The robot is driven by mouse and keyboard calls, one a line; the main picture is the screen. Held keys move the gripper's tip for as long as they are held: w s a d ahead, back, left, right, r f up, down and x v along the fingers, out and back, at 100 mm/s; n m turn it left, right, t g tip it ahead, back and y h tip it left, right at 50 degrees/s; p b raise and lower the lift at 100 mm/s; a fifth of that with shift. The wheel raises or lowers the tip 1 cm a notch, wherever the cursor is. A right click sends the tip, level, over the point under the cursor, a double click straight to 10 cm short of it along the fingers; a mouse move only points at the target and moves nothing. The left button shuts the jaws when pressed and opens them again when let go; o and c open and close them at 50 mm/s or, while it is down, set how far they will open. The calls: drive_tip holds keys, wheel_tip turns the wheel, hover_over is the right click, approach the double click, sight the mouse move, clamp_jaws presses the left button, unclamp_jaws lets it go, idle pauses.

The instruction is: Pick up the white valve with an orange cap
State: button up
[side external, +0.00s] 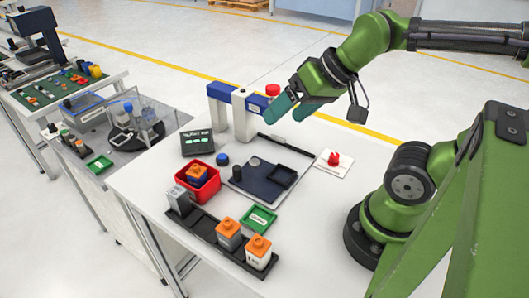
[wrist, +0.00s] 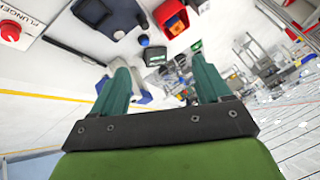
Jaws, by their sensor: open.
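The white valve with an orange cap (side external: 259,253) stands upright at the front end of a black rack on the table. A grey valve with an orange cap (side external: 229,234) stands beside it in the rack. My gripper (side external: 288,108) is high above the back of the table, far from the white valve, with its teal fingers apart and nothing between them. In the wrist view my gripper (wrist: 163,75) also shows spread and empty. I cannot make out the white valve in the wrist view.
A red bin (side external: 187,190) holds a blue, orange-capped part. A grey block (side external: 178,200) stands at the rack's far end. A green tray (side external: 259,219), dark fixture plate (side external: 262,180), control box (side external: 197,142) and red button (side external: 334,158) are nearby. A blue-white frame (side external: 243,115) stands near my gripper.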

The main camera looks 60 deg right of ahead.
drive_tip(key=shift+c, duration=0.2)
drive_tip(key=n+g+h, duration=0.2)
drive_tip(key=n+g, duration=0.5)
drive_tip(key=n, duration=1.5)
hover_over(257, 242)
wheel_tip(257, 242, down, 5)
drive_tip(key=f, duration=1.1)
drive_tip(key=shift+w+f, duration=0.15)
drive_tip(key=shift+w, duration=0.05)
drive_tip(key=shift+s+f, duration=0.2)
drive_tip(key=shift+f, duration=2.5)
drive_tip(key=shift+c, duration=0.4)
